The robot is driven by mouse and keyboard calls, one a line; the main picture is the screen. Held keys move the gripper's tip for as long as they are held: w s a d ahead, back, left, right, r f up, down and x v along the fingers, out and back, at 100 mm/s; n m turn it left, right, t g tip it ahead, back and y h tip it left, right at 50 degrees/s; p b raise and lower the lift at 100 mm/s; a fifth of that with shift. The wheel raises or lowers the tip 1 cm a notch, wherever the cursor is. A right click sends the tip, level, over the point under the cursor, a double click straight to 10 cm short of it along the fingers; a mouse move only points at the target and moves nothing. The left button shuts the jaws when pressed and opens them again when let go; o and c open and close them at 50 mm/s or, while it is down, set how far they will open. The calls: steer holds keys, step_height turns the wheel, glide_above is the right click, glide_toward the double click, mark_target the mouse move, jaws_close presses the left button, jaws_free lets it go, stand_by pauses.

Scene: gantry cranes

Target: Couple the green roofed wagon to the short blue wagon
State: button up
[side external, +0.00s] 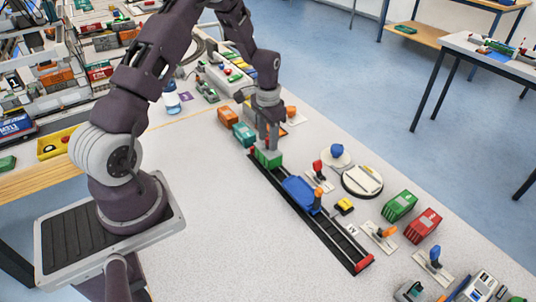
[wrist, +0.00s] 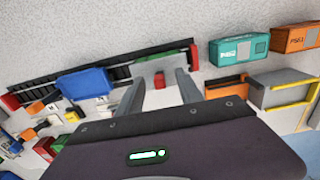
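The green roofed wagon (side external: 267,158) stands on the dark track (side external: 335,238) near its far end. In the wrist view its green body (wrist: 165,54) shows beyond a pale grey part with a red piece. The short blue wagon (side external: 299,192) stands on the same track, nearer the middle, with a visible gap between the two wagons. It also shows in the wrist view (wrist: 85,83), left of the fingers. My gripper (side external: 268,147) is right at the green wagon, pointing down. Its fingers (wrist: 159,74) are apart, one on each side of it; whether they press on it is unclear.
A red stop (side external: 363,264) ends the track at the near end. Orange (side external: 227,116) and teal (side external: 244,133) containers stand beyond the far end. Small levers, a round turntable (side external: 362,182), and green (side external: 399,206) and red (side external: 423,225) containers line the right side. The table left of the track is clear.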

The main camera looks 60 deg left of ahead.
jaws_close()
steer(key=shift+w+d, duration=0.1)
steer(key=shift+d, duration=2.4)
jaws_free()
step_height(320, 180, up, 7)
steer(key=shift+r, duration=0.1)
